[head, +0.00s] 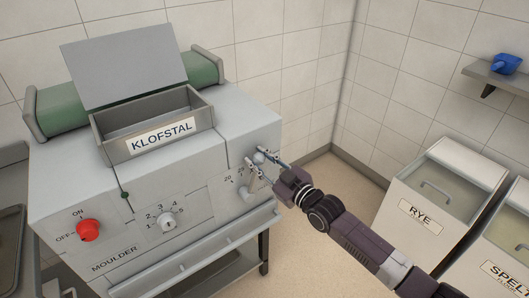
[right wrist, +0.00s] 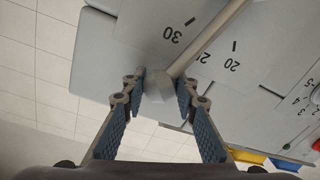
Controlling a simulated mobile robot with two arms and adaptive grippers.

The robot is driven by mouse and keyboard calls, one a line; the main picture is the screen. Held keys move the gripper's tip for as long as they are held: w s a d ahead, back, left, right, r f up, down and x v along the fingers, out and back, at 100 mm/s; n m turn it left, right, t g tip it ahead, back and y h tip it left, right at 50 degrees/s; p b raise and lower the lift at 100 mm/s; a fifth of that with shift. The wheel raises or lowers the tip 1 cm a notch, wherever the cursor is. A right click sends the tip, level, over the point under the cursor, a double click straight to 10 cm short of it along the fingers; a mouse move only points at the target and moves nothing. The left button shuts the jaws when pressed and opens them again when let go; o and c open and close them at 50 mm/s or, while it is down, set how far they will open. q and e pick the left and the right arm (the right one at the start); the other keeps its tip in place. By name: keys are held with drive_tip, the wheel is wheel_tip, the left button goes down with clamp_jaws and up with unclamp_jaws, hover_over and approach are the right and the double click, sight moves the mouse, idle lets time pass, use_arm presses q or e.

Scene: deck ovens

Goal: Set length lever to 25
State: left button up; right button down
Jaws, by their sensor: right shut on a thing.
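The length lever is a light rod with a pale round knob (right wrist: 160,85), on the front of the grey moulder (head: 190,165). In the right wrist view its rod runs up to the right, between the printed 30 and a partly covered 25. The 20 lies further right. My right gripper (head: 260,168) is at the lever end of the machine front. In the right wrist view its fingers (right wrist: 160,92) stand on either side of the knob, shut on the lever. In the head view the gripper partly hides the lever and scale. My left gripper is not in view.
A red on/off knob (head: 88,231) and a numbered dial (head: 167,221) sit on the same front. A rail (head: 190,262) runs along its lower edge. Bins labelled RYE (head: 420,217) and SPELT (head: 508,274) stand to the right. Open floor (head: 325,180) lies between.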

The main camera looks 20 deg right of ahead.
sight(240, 157)
drive_tip(key=shift+s+a+r+n+p, duration=0.15)
drive_tip(key=shift+a+r+n+p, duration=0.05)
drive_tip(key=shift+a+n+p, duration=0.2)
drive_tip(key=shift+s+a+r+n+p, duration=0.15)
drive_tip(key=shift+a+n, duration=0.15)
drive_tip(key=shift+a, duration=0.15)
drive_tip(key=shift+s+a+n+p, duration=0.2)
drive_tip(key=shift+a+n+p, duration=0.1)
drive_tip(key=shift+a+n, duration=0.25)
drive_tip(key=shift+s+a+n+p, duration=0.2)
drive_tip(key=shift+a+n+p, duration=0.05)
drive_tip(key=shift+a+n, duration=0.25)
drive_tip(key=c, duration=1.5)
unclamp_jaws()
drive_tip(key=v, duration=1.2)
drive_tip(key=shift+f, duration=0.1)
